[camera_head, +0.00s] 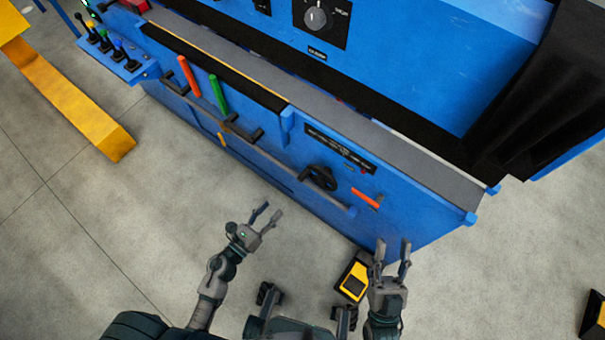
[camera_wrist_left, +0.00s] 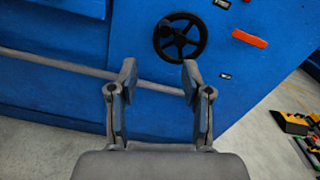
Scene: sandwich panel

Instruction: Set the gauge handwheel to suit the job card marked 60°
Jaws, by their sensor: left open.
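The gauge handwheel (camera_head: 320,178) is a small black spoked wheel on the blue machine's front panel, below a black scale strip (camera_head: 340,149). It also shows in the left wrist view (camera_wrist_left: 180,37), ahead of and above my fingers. My left gripper (camera_head: 268,215) is open and empty, left of and below the handwheel, apart from it. The left wrist view shows its two fingers (camera_wrist_left: 160,85) spread with nothing between them. My right gripper (camera_head: 392,258) is open and empty, below and right of the handwheel. The job card marked 60° cannot be made out.
An orange handle (camera_head: 366,198) sits right of the handwheel. A grey bar (camera_head: 290,172) runs along the panel. Red (camera_head: 188,76) and green (camera_head: 218,93) levers stand farther left. A yellow-black pedal box (camera_head: 353,280) is on the floor near my right gripper.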

